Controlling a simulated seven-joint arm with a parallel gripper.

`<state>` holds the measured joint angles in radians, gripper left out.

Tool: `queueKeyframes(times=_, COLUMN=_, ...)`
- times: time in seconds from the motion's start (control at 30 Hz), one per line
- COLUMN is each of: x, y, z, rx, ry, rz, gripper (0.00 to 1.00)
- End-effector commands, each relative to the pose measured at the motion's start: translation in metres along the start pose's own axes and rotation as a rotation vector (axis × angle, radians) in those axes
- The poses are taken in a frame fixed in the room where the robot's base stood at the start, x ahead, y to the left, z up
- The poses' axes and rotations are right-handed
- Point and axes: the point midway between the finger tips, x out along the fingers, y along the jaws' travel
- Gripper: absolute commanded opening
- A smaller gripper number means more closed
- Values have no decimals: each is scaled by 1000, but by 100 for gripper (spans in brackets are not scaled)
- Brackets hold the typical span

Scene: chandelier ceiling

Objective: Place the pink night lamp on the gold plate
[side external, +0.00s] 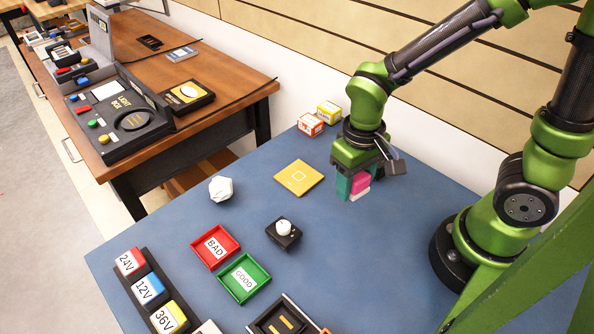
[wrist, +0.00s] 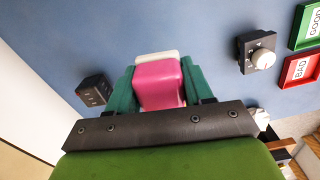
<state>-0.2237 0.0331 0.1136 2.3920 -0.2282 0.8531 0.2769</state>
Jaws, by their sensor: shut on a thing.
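The pink night lamp (side external: 361,181) is a small pink block with a white base. My gripper (side external: 358,184) is shut on it, with teal fingers on both sides, over the blue table right of the gold plate. In the wrist view the pink night lamp (wrist: 160,82) sits between the teal fingers of my gripper (wrist: 160,88), white end pointing away. I cannot tell whether it touches the table. The gold plate (side external: 298,178) is a flat yellow square with a faint outline in its middle; nothing lies on it. It is not in the wrist view.
Two small boxes, orange (side external: 310,124) and yellow (side external: 329,112), stand behind the gold plate. A black dial box (side external: 283,233), red BAD tray (side external: 215,247), green GOOD tray (side external: 244,278) and white polyhedron (side external: 221,189) lie to the left and front. The table (side external: 370,260) is clear at front right.

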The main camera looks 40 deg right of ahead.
Motion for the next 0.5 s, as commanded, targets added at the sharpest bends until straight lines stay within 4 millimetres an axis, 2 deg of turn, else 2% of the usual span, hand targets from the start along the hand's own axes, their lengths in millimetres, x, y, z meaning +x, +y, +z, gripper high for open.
queueKeyframes(times=0.03, x=4, y=16, z=-2, rx=8, ry=-1, rz=0, gripper=20)
queueKeyframes(times=0.13, x=11, y=35, z=0, rx=-36, ry=2, rz=-4, gripper=20)
queueKeyframes(times=0.23, x=14, y=36, z=2, rx=-115, ry=8, rz=-6, gripper=20)
queueKeyframes(times=0.33, x=15, y=32, z=-6, rx=-154, ry=16, rz=-7, gripper=20)
queueKeyframes(times=0.5, x=18, y=19, z=-42, rx=-162, ry=14, rz=-7, gripper=20)
